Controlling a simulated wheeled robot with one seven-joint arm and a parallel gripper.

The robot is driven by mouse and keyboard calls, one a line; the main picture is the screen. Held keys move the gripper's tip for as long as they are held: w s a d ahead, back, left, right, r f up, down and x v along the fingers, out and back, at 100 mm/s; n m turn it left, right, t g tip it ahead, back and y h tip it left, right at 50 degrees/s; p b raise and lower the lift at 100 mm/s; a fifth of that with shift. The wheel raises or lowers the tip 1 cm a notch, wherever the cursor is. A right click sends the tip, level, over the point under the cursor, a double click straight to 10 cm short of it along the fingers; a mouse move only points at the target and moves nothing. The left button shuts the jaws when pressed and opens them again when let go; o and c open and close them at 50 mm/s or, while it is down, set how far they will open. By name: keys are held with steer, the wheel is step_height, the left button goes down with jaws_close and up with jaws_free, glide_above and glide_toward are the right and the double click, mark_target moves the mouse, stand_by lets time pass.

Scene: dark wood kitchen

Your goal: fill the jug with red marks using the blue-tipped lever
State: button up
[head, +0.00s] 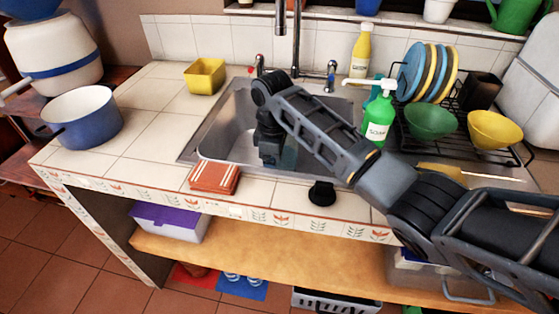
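The blue-tipped lever (331,74) stands at the back of the sink, right of the tall faucet (281,18). A red-tipped lever (258,64) stands left of the faucet. My gripper (268,162) points down into the left part of the metal sink (232,122). My arm crosses the sink from the lower right and hides much of the basin. The gripper's fingers are too dark and small to tell open from shut. A bluish-grey patch shows just right of the gripper. I cannot tell whether it is the jug; no red marks are visible.
A green soap bottle (378,118) and yellow bottle (360,52) stand right of the faucet. A dish rack (470,128) holds plates and bowls. The left counter has clear space.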

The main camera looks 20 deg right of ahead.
steer(key=shift+f, duration=0.5)
jaws_close()
stand_by(0.3)
steer(key=shift+r, duration=0.1)
